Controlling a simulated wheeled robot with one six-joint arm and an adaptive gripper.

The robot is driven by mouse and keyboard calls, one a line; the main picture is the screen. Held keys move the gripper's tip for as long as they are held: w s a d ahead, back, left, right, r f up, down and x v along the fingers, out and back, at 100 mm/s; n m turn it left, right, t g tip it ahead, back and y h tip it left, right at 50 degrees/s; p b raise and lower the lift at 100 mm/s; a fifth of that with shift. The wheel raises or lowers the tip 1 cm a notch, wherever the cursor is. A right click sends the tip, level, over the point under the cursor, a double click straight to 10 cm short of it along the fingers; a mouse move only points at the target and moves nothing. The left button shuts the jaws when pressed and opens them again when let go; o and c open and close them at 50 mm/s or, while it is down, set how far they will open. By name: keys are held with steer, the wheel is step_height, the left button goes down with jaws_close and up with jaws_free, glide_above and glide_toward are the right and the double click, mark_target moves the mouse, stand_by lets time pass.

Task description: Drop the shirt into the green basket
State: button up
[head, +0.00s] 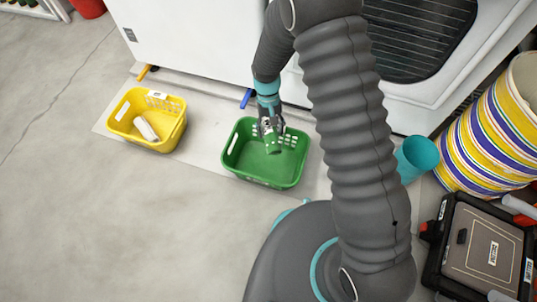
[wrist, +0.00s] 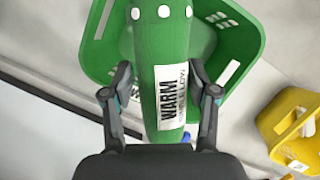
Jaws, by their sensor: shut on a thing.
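I cannot tell how high the shirt is above the basket floor.
A yellow basket (head: 176,128) with a white roll (head: 146,128) in it stands to the left. White appliances (head: 195,40) line the back. A teal cup (head: 417,155), a striped bin (head: 490,130) and a dark case (head: 478,250) crowd the right. The left floor is clear.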

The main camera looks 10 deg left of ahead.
step_height(320, 180, down, 5)
steer(key=b, duration=0.3)
steer(key=shift+f, duration=0.1)
steer(key=o, duration=1.3)
steer(key=shift+o, duration=0.2)
steer(key=v, duration=1.2)
steer(key=shift+f, duration=0.1)
